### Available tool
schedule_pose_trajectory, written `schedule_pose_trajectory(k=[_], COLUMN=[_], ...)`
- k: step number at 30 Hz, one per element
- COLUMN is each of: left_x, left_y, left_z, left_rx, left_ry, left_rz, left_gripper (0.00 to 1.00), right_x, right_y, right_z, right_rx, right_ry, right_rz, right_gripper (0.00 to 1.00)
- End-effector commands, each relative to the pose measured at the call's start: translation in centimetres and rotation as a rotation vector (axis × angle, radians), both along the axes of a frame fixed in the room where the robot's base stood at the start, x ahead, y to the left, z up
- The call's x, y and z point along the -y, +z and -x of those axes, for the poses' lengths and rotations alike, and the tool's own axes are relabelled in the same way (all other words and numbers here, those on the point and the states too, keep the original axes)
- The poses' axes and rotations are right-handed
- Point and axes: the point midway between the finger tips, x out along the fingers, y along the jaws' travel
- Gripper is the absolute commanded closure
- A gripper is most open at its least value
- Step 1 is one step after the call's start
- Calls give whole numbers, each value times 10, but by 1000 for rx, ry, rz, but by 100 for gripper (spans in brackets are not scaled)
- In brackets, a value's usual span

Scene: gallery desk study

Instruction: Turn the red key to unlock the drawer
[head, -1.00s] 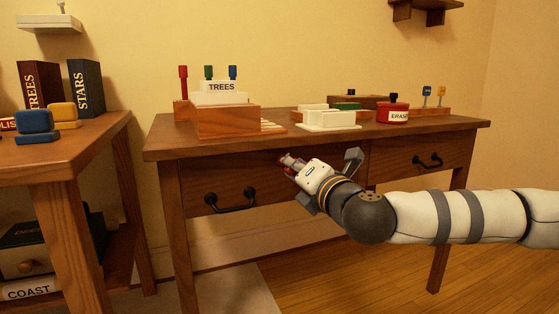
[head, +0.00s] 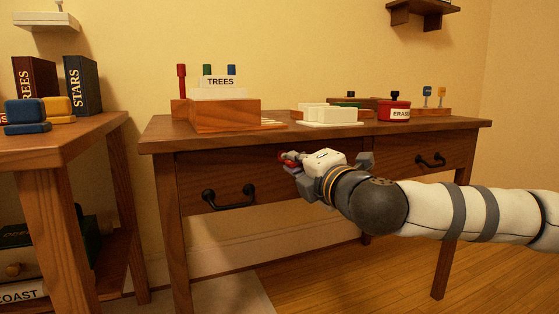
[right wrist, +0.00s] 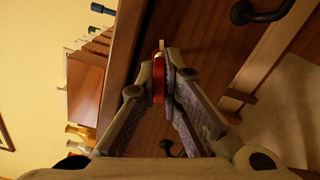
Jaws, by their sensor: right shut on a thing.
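My right gripper (head: 288,159) is at the front of the wooden desk (head: 330,133), near the upper right of the left drawer (head: 245,175). It is shut on the red key (right wrist: 159,78), whose red body shows between the two fingers in the right wrist view. A pale tip sticks out past the fingertips toward the drawer front. Whether this tip sits in a lock cannot be told; no keyhole shows. The left drawer looks closed, with a dark handle (head: 230,198) left of the gripper. My left gripper is out of view.
Another drawer handle (head: 430,161) is on the desk's right side. On the desk top stand a TREES block (head: 221,82), white blocks (head: 330,114) and a red ERASE tin (head: 394,109). A side table (head: 70,145) with books stands at left. Open floor lies below the desk.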

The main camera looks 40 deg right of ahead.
Motion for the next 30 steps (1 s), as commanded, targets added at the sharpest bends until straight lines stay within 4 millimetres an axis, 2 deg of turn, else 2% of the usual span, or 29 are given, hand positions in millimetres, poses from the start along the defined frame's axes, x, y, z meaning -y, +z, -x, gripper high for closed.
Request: schedule_pose_trajectory(k=[3, 15, 24, 30], left_x=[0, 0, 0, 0], left_y=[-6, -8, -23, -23], left_z=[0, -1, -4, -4], left_rx=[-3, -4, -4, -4], left_ry=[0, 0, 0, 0], left_rz=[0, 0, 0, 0], left_gripper=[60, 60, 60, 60], right_x=[-3, -3, -3, -3], right_y=[2, 3, 3, 4], right_z=[0, 0, 0, 0], right_rx=[21, 29, 64, 77], right_ry=[9, 9, 10, 10], right_rz=[-47, -76, -216, -277], right_gripper=[100, 100, 100, 100])
